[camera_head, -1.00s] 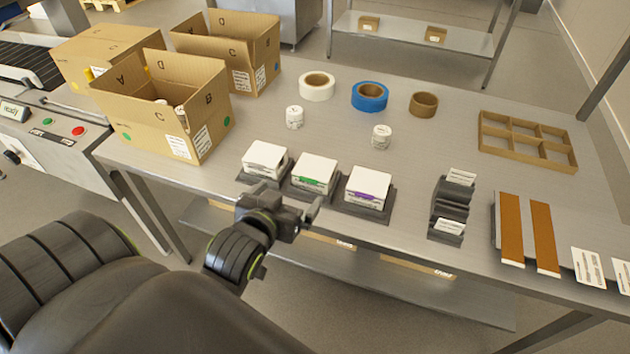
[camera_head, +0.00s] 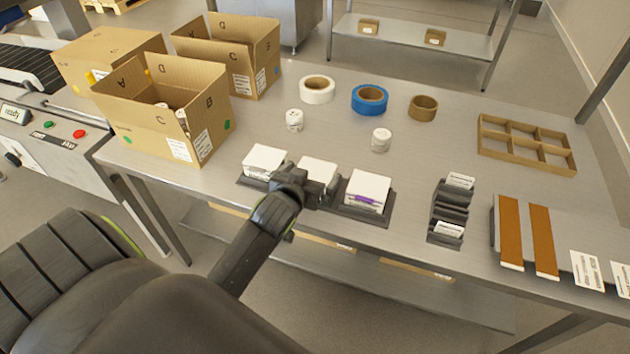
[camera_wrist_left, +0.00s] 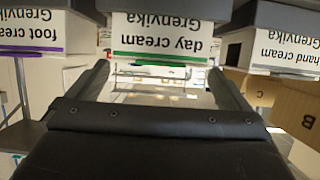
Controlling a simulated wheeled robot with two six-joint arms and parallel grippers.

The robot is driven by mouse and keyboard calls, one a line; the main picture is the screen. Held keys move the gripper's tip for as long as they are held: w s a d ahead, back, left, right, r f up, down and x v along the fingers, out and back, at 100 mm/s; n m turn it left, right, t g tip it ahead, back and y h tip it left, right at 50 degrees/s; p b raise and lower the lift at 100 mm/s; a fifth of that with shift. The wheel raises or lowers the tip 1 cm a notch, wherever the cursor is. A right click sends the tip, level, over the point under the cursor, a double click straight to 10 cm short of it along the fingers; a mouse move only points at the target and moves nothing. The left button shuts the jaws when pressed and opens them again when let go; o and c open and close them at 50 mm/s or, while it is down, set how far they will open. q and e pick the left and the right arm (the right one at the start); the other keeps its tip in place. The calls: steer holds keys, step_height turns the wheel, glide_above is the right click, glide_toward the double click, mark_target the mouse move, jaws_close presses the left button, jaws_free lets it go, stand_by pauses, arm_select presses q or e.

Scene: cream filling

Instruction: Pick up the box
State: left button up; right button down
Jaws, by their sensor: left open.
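Three stacks of white flat cartons stand in dark holders near the table's front edge. The middle stack (camera_head: 318,169) is partly hidden by my left gripper (camera_head: 311,181), which is at its front side. In the left wrist view, the upside-down "day cream" carton (camera_wrist_left: 160,40) with a green stripe lies between and ahead of the open fingers (camera_wrist_left: 160,80). I see no carton gripped. The left stack (camera_head: 265,160) and the purple-striped right stack (camera_head: 369,188) flank it; "hand cream" (camera_wrist_left: 285,45) and "foot cream" (camera_wrist_left: 30,40) labels show either side. My right gripper is not in view.
Open cardboard boxes (camera_head: 150,130) (camera_head: 262,60) stand at the left. Tape rolls (camera_head: 317,88) (camera_head: 369,97) (camera_head: 423,107) and white jars (camera_head: 294,120) (camera_head: 381,139) stand behind. A black card rack (camera_head: 450,212) and a cardboard divider (camera_head: 527,143) are at right.

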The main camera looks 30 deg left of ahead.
mark_target(314, 172)
arm_select(q)
steer(key=shift+x, duration=2.2)
steer(key=shift+d+f, duration=0.1)
steer(key=shift+f, duration=0.05)
steer(key=shift+c, duration=0.4)
steer(key=c, duration=0.8)
